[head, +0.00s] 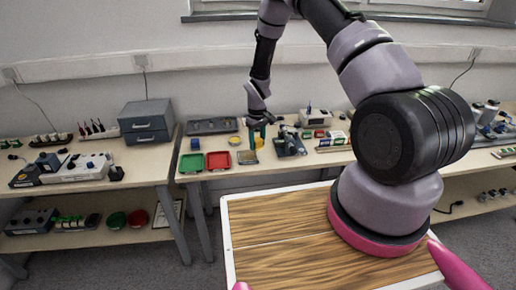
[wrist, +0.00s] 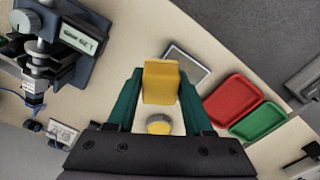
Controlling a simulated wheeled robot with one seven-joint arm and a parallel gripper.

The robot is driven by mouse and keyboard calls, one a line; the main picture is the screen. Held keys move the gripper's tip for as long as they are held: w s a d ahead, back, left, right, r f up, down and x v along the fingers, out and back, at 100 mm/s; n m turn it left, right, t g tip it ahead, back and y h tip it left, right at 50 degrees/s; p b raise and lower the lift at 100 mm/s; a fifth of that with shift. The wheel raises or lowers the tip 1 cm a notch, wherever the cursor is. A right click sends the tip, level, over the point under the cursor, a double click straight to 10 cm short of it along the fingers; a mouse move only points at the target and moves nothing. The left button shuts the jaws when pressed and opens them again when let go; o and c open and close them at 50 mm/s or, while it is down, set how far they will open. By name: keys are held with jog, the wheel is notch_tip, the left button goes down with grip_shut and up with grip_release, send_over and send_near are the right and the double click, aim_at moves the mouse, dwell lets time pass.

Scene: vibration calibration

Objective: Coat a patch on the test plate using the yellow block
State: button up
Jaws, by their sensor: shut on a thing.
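My gripper (wrist: 160,95) is shut on the yellow block (wrist: 161,82), which sits between its two green fingers. In the head view my gripper (head: 257,134) is over the middle table. A flat grey plate with a pale rim, likely the test plate (head: 247,158), lies on that table just left of and in front of the gripper. In the wrist view the plate (wrist: 190,65) is partly hidden behind the block. I cannot tell whether the block touches it. A round dish with yellow content (head: 235,141) stands behind the plate; it also shows between the fingers in the wrist view (wrist: 159,126).
A red tray (head: 218,160) and a green tray (head: 191,163) lie left of the plate. A device with a dial and display (head: 289,141) stands close on the right. A dark tray (head: 212,126) lies at the back. A blue cube (head: 195,144) is behind the green tray.

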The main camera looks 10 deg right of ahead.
aim_at(257, 139)
jog(key=shift+r, duration=2.1)
